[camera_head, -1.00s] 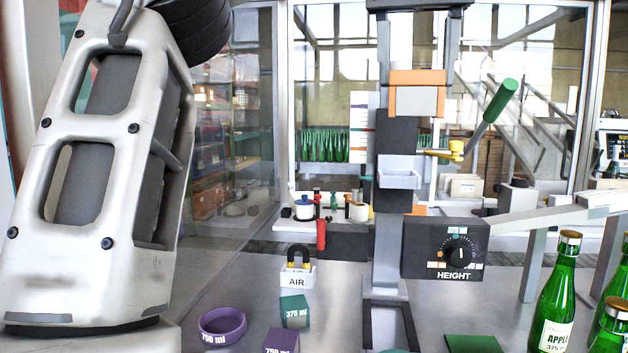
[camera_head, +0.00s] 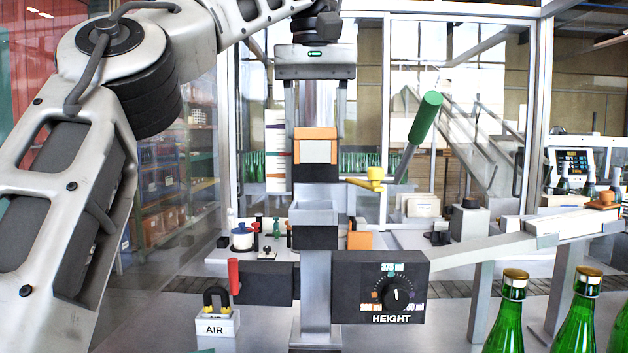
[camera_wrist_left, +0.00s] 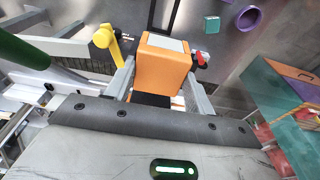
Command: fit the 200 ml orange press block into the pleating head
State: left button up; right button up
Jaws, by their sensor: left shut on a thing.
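My left gripper (camera_head: 315,128) reaches down from the top of the head view. It is shut on the orange press block (camera_head: 315,133), which has a grey face; no size label can be read on it. In the left wrist view the block (camera_wrist_left: 160,66) sits between the two fingers. The pleating head is on the upright column (camera_head: 317,265) of the machine. The block is in line with the column, over a black part (camera_head: 319,174) and above a grey tray (camera_head: 313,214). Whether it touches or is seated cannot be told. My right gripper is out of view.
A green-handled lever (camera_head: 424,118) with a yellow joint rises just right of the block. Green bottles (camera_head: 507,315) stand at right front. The wrist view shows a purple ring (camera_wrist_left: 249,18) and a teal block (camera_wrist_left: 212,25).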

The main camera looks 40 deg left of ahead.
aim_at(314, 132)
pick_arm(q)
jog(key=shift+w+a+f, duration=0.7)
jog(key=shift+f, duration=0.9)
jog(key=shift+w+a+f, duration=0.65)
jog(key=shift+w+f, duration=0.05)
jog(key=shift+f, duration=0.85)
jog(key=shift+w+a+f, duration=0.7)
jog(key=shift+f, duration=0.9)
jog(key=o, duration=1.1)
jog(key=shift+f, duration=0.15)
jog(key=r, duration=0.5)
jog(key=s+r, duration=0.1)
jog(key=r, duration=0.1)
jog(key=shift+d+r, duration=0.35)
jog(key=shift+r, duration=0.05)
